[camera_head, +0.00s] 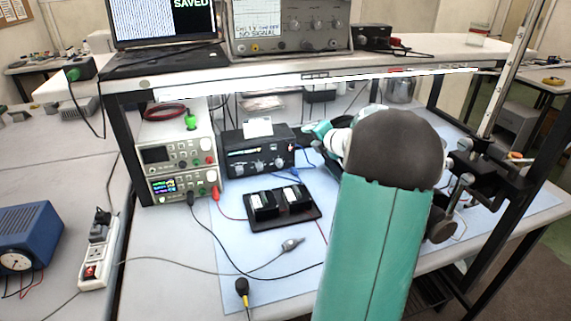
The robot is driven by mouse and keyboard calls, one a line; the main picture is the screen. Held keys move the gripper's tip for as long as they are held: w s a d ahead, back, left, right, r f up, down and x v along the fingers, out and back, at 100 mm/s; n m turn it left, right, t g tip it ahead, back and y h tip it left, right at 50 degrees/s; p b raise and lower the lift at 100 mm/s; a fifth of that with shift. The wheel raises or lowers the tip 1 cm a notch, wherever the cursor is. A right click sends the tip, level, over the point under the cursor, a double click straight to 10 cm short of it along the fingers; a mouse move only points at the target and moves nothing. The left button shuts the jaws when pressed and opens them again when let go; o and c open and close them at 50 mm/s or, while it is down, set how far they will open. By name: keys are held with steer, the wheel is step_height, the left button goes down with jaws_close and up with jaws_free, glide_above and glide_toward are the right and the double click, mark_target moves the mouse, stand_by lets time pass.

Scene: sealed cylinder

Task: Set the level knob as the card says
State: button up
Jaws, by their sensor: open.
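A black instrument box (258,152) stands on the blue mat under the shelf, with a lit display and several knobs (259,165) along its front. Which one is the level knob I cannot read. A small white card (258,127) stands on top of the box; its writing is too small to read. My teal and white arm reaches in from the front right. My gripper (316,145) is open, at the far end of the arm, just right of the box and apart from its knobs. My own arm hides much of it.
Two stacked bench instruments (177,169) stand left of the box. A black tray with two modules (282,208) lies in front of it. Cables cross the mat (285,268). The shelf (300,72) above carries a laptop and an oscilloscope. A metal stand (488,150) is on the right.

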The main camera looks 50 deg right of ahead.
mark_target(281, 164)
steer(key=s+a+f+n+g+y, duration=0.2)
steer(key=s+a+f+n+y, duration=0.1)
steer(key=f+n+y, duration=0.3)
steer(key=shift+n+h, duration=0.5)
steer(key=shift+h, duration=0.1)
steer(key=x, duration=0.8)
steer(key=r+x, duration=0.1)
steer(key=x, duration=0.4)
steer(key=shift+w, duration=0.3)
steer(key=shift+c, duration=0.4)
jaws_close()
steer(key=shift+f+m+t+y, duration=0.1)
steer(key=shift+m+t+y, duration=0.2)
steer(key=shift+t, duration=0.1)
steer(key=shift+o, duration=0.4)
jaws_free()
